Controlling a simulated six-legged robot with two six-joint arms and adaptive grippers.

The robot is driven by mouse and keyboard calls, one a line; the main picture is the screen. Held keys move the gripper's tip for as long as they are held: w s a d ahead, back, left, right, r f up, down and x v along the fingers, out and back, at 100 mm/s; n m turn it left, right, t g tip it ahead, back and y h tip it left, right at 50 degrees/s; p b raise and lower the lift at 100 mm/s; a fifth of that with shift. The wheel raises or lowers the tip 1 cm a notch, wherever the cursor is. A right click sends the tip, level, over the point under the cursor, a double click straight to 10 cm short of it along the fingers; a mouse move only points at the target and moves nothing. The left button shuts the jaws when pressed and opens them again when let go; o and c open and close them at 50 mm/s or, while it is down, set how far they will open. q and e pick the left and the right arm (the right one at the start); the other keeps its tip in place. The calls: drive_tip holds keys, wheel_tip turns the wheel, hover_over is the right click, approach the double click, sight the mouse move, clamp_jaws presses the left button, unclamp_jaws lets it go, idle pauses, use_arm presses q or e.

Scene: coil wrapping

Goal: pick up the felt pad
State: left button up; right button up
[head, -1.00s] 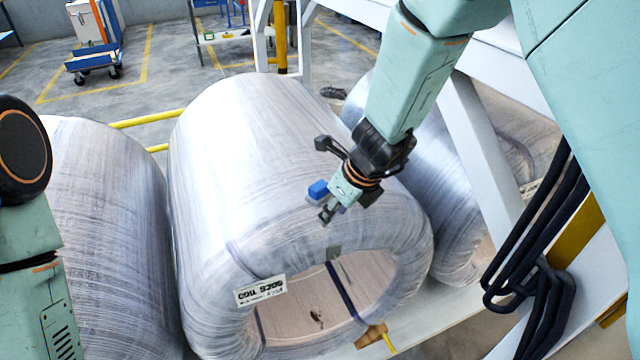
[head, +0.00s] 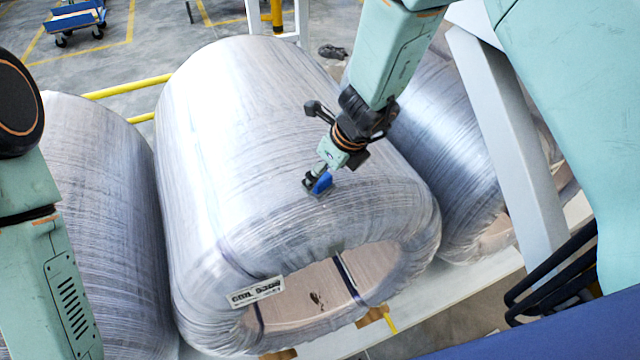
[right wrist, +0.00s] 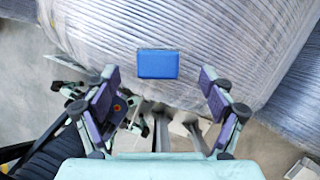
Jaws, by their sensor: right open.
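The felt pad is a small blue block (head: 323,182) on the upper front of the middle wrapped coil (head: 240,130). In the right wrist view the blue pad (right wrist: 158,63) lies on the wrapping, just beyond and between my fingertips. My right gripper (head: 316,184) is right at the pad in the head view and partly covers it. In the right wrist view the right gripper (right wrist: 160,85) is open, with one finger on each side and nothing between them. My left gripper is out of view; only part of my left arm shows.
A wrapped coil (head: 105,190) stands at the left and another (head: 445,140) at the right, both close to the middle one. A white frame post (head: 510,140) stands right of my right arm. A label (head: 257,292) is on the middle coil's front.

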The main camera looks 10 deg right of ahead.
sight(321, 178)
drive_tip(key=shift+w+x, duration=0.2)
drive_tip(key=shift+x, duration=1.05)
drive_tip(key=shift+a+f, duration=0.3)
drive_tip(key=shift+s+a, duration=0.1)
drive_tip(key=shift+s, duration=0.05)
drive_tip(key=shift+c, duration=0.3)
drive_tip(key=shift+f, duration=0.1)
drive_tip(key=c, duration=1.3)
wheel_tip(321, 178, up, 10)
drive_tip(key=p, duration=0.3)
